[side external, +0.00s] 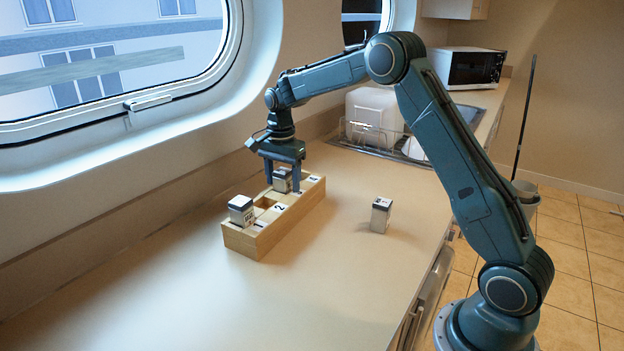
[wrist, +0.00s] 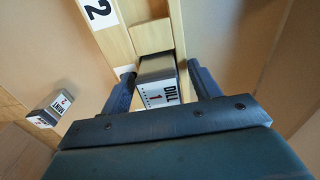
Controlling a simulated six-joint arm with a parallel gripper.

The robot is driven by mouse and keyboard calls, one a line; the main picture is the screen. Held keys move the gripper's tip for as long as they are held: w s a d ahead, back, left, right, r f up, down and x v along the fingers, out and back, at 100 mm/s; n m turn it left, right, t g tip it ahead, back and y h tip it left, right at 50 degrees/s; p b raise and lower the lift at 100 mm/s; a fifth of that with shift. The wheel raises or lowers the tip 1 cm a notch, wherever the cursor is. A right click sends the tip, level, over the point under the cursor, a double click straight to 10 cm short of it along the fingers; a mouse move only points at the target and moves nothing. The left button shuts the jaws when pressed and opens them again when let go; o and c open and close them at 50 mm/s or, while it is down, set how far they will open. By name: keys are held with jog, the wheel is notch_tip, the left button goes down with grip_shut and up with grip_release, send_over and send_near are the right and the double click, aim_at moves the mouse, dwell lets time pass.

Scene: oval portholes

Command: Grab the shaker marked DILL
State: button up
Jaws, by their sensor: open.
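The shaker marked DILL (wrist: 158,82) has a white label with a 1 below the name and stands in a slot of the wooden rack. In the side view the shaker under my gripper (side external: 282,184) appears to be this one. My gripper (side external: 282,181) points down over the rack, with one finger on each side of the shaker. In the wrist view my gripper (wrist: 160,77) is open around it; I cannot tell whether either finger touches it. The shaker's lower part is hidden in the rack.
The wooden rack (side external: 262,240) has numbered slots. Another shaker (side external: 241,209) sits at its near end. A lone shaker (side external: 381,214) stands on the counter to the right. A shaker marked MINT (wrist: 49,109) shows at the wrist view's left. The front counter is clear.

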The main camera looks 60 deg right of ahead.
aim_at(283, 171)
dwell(0.3)
jog(key=c, duration=1.1)
jog(key=shift+r, duration=0.15)
notch_tip(283, 171, up, 20)
dwell(0.7)
